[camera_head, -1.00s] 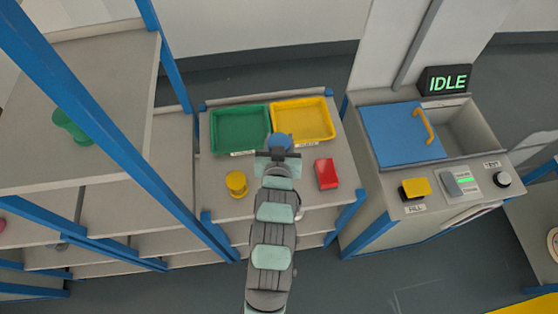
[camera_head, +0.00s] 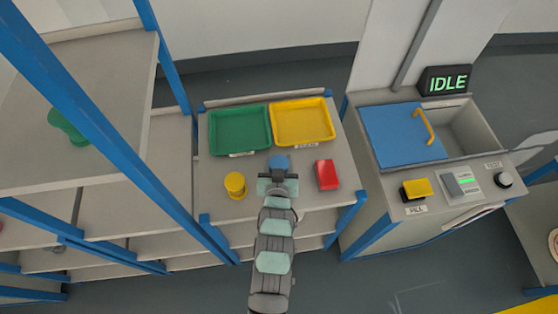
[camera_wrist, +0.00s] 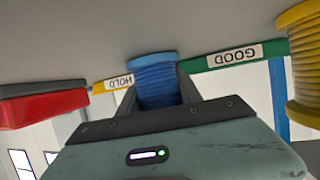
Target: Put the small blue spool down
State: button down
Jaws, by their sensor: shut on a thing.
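The small blue spool (camera_head: 279,162) is in my gripper (camera_head: 278,178), over the front part of the grey table (camera_head: 210,205). In the wrist view, the blue spool (camera_wrist: 155,80) sits between the jaws, its flange close to the grey surface. I cannot tell whether it touches that surface. My gripper is shut on it. The spool is in front of the green tray (camera_head: 240,153) and the yellow tray (camera_head: 305,143), outside both.
A yellow spool (camera_head: 235,185) stands to the left and a red box (camera_head: 326,175) to the right. A machine with a blue lid (camera_head: 400,135) and an IDLE display (camera_head: 446,81) stands right. A green spool (camera_head: 68,126) is on the left shelf.

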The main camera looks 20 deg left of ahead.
jog(key=shift+f, duration=0.1)
jog(key=c, duration=0.8)
grip_release()
